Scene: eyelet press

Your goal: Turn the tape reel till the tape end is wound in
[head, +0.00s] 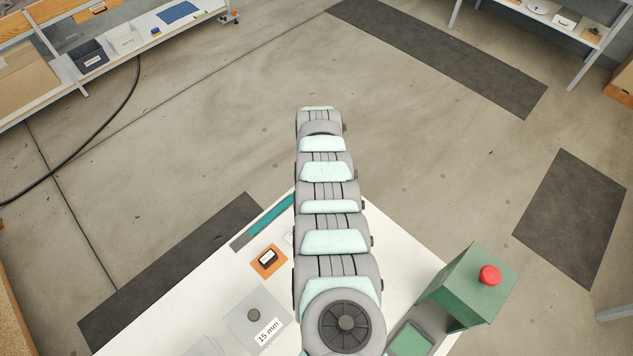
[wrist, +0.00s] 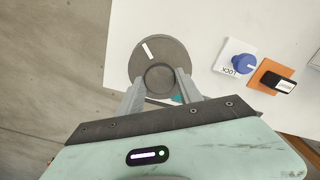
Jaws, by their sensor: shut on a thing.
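In the wrist view the tape reel (wrist: 173,52) is a round dark grey disc with a white mark (wrist: 152,49) on its upper face and a raised round hub (wrist: 160,78). My gripper (wrist: 160,86) is shut on the hub, one finger on each side. A small teal piece (wrist: 177,99) shows by the right finger; I cannot tell if it is the tape end. In the head view my arm hides the reel and the gripper. A teal strip (head: 270,215) lies at the far left edge of the white table there.
A blue knob (wrist: 243,63) on a white plate marked LOCK and a black item on an orange pad (wrist: 257,75) lie right of the reel. In the head view a green box with a red button (head: 490,275) stands at the right of the white table (head: 225,283).

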